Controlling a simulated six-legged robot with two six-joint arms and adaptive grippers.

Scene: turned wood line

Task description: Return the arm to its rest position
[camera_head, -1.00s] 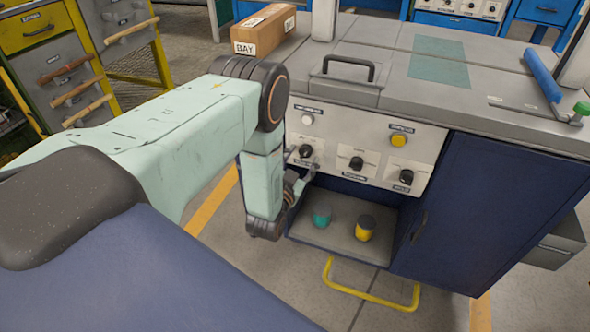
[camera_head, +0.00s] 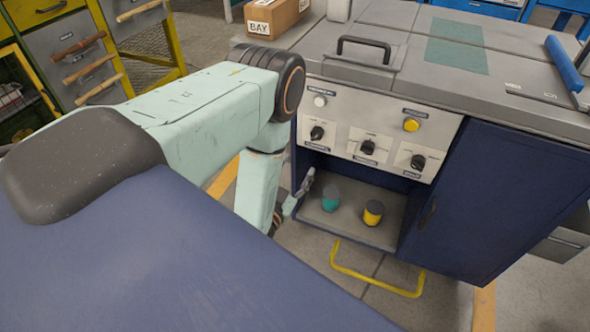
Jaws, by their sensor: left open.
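My left arm comes in from the left and bends down in front of the machine cabinet (camera_head: 480,215). My left gripper (camera_head: 298,196) is small in view and partly hidden behind my own forearm. It is open and holds nothing that I can see. It is beside the left edge of the cabinet's open bay. My right arm and gripper are out of view.
The control panel (camera_head: 340,152) has several knobs and a yellow button (camera_head: 411,125). In the bay sit a teal-and-dark piece (camera_head: 330,203) and a yellow-and-dark piece (camera_head: 373,214). A yellow handle (camera_head: 375,284) juts out low. A cardboard box (camera_head: 273,16) stands behind.

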